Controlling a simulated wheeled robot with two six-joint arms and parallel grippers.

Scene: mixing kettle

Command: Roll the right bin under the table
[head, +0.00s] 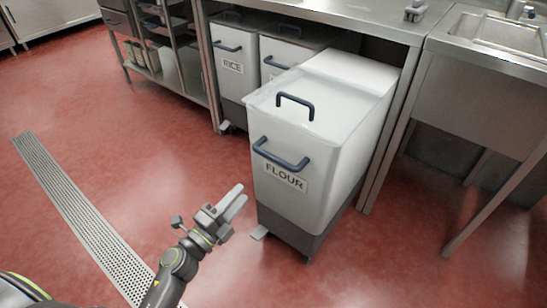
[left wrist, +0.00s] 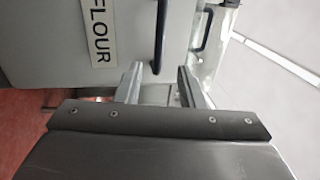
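The right bin (head: 320,130) is white with a dark grey base and a FLOUR label. It stands partly out from under the steel table (head: 375,18), its back part beneath the top. Its dark front handle (head: 281,157) also shows in the left wrist view (left wrist: 160,38), seen between the two fingers. My left gripper (head: 238,199) is open and empty, in front of the bin at lower left of the handle, apart from it. The bin front and label show in the left wrist view (left wrist: 60,35). My right gripper is not in view.
A RICE bin (head: 233,65) and another bin (head: 285,52) stand under the table to the left. A table leg (head: 388,140) is close on the flour bin's right. A sink unit (head: 485,75) stands further right. The red floor in front is clear, with a drain grate (head: 80,215).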

